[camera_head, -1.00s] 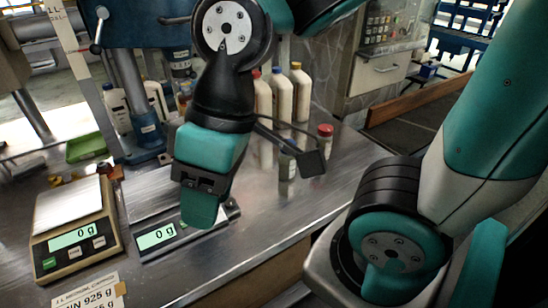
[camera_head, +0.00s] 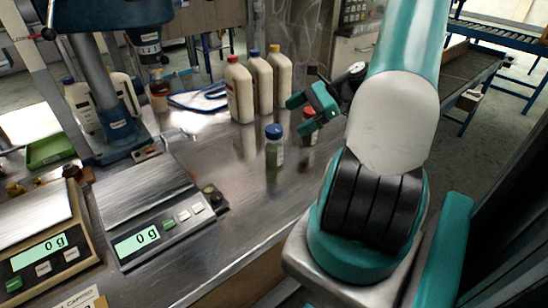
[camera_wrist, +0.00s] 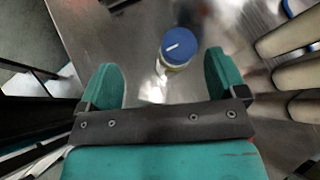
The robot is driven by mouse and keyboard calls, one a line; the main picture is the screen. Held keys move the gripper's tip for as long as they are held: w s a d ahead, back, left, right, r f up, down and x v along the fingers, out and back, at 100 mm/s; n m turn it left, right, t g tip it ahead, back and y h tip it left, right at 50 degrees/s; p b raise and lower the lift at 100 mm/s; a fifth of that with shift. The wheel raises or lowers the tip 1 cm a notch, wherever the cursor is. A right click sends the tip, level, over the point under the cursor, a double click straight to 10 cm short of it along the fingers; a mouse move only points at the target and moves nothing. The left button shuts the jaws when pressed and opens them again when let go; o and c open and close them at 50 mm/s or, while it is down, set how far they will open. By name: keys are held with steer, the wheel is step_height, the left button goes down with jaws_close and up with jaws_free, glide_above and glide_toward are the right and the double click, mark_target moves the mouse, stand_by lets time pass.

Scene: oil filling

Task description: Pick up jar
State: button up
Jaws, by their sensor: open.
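A small jar with a blue lid (camera_head: 274,146) stands upright on the metal bench, in front of the tall bottles. Its blue lid shows in the wrist view (camera_wrist: 178,44), ahead of my fingers and nearer the right one. A second jar with a red lid (camera_head: 309,124) stands behind my gripper and is partly hidden by it. My gripper (camera_head: 310,104) is open, to the right of the blue-lidded jar and higher up. In the wrist view both fingers of my gripper (camera_wrist: 165,80) are spread with nothing between them.
Several tall cream bottles (camera_head: 257,82) stand behind the jars. Two scales reading 0 g, one grey (camera_head: 150,225) and one beige (camera_head: 45,240), sit at the left. A blue press stand (camera_head: 118,125) rises behind them.

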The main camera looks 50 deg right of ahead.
mark_target(277, 144)
steer(key=s+d+f+m+t+h, duration=0.2)
steer(key=s+d+f+m+t, duration=0.25)
steer(key=s+d+m, duration=0.2)
steer(key=shift+g, duration=0.45)
steer(key=x, duration=0.3)
steer(key=p+x, duration=0.1)
steer(key=x, duration=0.7)
steer(key=shift+s+a+f, duration=0.15)
steer(key=shift+s+a, duration=0.1)
steer(key=shift+a, duration=0.15)
steer(key=shift+s+a+p+x, duration=0.15)
steer(key=shift+p+x, duration=0.3)
steer(key=shift+x, duration=0.9)
steer(key=shift+s+a+p+x, duration=0.15)
steer(key=shift+p+x, duration=0.3)
steer(key=shift+x, duration=0.85)
steer(key=shift+w, duration=0.1)
steer(key=c, duration=1.1)
